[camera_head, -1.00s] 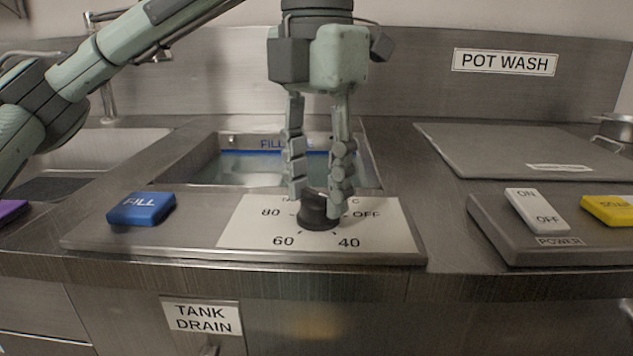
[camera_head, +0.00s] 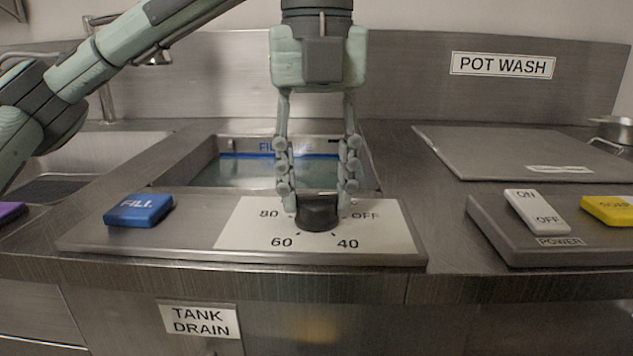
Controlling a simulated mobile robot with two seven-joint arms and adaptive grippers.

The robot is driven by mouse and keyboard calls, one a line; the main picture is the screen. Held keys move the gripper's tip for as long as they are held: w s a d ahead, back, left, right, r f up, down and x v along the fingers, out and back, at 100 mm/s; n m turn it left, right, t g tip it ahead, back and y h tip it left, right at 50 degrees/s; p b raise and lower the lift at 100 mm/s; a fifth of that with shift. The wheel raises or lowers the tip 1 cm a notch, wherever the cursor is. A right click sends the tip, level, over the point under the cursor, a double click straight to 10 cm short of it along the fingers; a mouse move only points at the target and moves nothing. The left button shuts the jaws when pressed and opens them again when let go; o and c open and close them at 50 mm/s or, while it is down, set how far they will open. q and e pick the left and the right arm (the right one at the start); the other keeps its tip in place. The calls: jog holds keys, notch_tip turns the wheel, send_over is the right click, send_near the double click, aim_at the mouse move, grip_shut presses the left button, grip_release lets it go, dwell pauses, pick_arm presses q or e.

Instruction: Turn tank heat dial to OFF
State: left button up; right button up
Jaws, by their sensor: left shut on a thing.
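The black heat dial (camera_head: 318,215) sits on a white label plate (camera_head: 385,238) at the counter's front. The plate reads 80 at upper left, 60 at lower left, 40 at lower right and OFF at right. My left gripper (camera_head: 317,203) points straight down over the dial, shut on it with one finger on each side. A thin light mark shows on the dial's top near the back, between the fingers. I cannot tell for sure which setting it points to. My right gripper is not in view.
The water tank (camera_head: 240,172) lies open behind the dial. A blue FILL button (camera_head: 139,211) is to the left. A white ON/OFF power switch (camera_head: 537,211) and a yellow button (camera_head: 610,209) are to the right. A flat metal lid (camera_head: 500,155) lies behind them.

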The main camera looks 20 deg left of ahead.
aim_at(316, 195)
pick_arm(q)
jog(key=shift+w+r+n, duration=0.1)
jog(key=shift+n, duration=0.6)
jog(key=o, duration=1.2)
jog(key=shift+c, duration=0.2)
notch_tip(316, 195, up, 12)
